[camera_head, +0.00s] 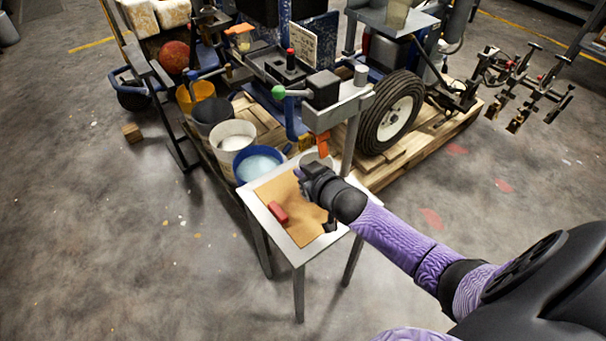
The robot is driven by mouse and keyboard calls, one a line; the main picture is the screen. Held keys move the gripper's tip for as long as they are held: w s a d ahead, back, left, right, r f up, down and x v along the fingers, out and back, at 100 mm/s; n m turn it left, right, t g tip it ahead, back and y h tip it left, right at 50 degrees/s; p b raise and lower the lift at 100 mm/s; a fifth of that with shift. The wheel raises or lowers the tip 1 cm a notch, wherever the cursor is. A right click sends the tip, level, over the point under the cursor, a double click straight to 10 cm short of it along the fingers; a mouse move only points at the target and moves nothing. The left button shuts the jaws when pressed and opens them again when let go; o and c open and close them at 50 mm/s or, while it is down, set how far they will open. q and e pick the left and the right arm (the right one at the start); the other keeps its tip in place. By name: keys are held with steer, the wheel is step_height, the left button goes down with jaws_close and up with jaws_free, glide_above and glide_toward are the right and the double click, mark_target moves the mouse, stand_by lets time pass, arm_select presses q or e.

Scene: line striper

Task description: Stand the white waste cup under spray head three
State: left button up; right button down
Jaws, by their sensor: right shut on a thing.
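My right gripper (304,178) reaches in from the lower right over the small metal table. It is shut on a pale, round-rimmed thing, which looks like the white waste cup (318,158); the hand hides most of it. I cannot tell whether the cup touches the table. The spray heads (514,122) hang in a row from a dark bar at the upper right, well away from the gripper. Which of them is number three is not readable. My left gripper is not in view.
The small table (297,254) has a tan top with a red object (278,213) on it. Beyond it stand a blue bucket (241,167), a white bucket (224,147) and the striper's wheel (392,112) on a pallet. The floor at right is open.

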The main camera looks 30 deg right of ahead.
steer(key=c, duration=0.8)
jaws_free()
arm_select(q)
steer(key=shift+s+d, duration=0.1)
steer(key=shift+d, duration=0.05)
arm_select(e)
steer(key=shift+o, duration=0.4)
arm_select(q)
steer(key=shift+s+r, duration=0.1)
arm_select(e)
steer(key=shift+r, duration=0.1)
